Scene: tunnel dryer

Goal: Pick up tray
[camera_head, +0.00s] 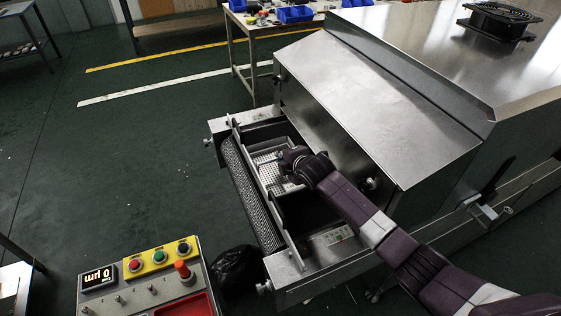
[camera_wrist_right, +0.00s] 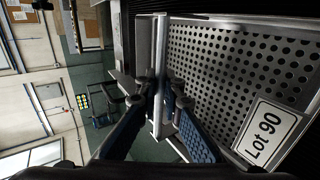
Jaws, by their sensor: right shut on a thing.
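The tray (camera_head: 268,174) is a light metal tray with a perforated floor, sitting at the mouth of the tunnel dryer over its conveyor. In the wrist view the tray (camera_wrist_right: 225,60) fills the right side and carries a white "Lot 90" label (camera_wrist_right: 266,134). My right gripper (camera_head: 282,160) reaches in from the right over the tray. In the wrist view the right gripper (camera_wrist_right: 160,92) is shut on the tray's upright edge wall, one blue finger on each side. Whether the tray is clear of the belt cannot be told. My left gripper is not in view.
The dryer's sloped metal hood (camera_head: 370,105) stands close behind the tray. The dark conveyor belt (camera_head: 247,190) and its side rails frame it. A control panel (camera_head: 145,280) with coloured buttons is at lower left, beside a black bag (camera_head: 238,270). Open green floor lies left.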

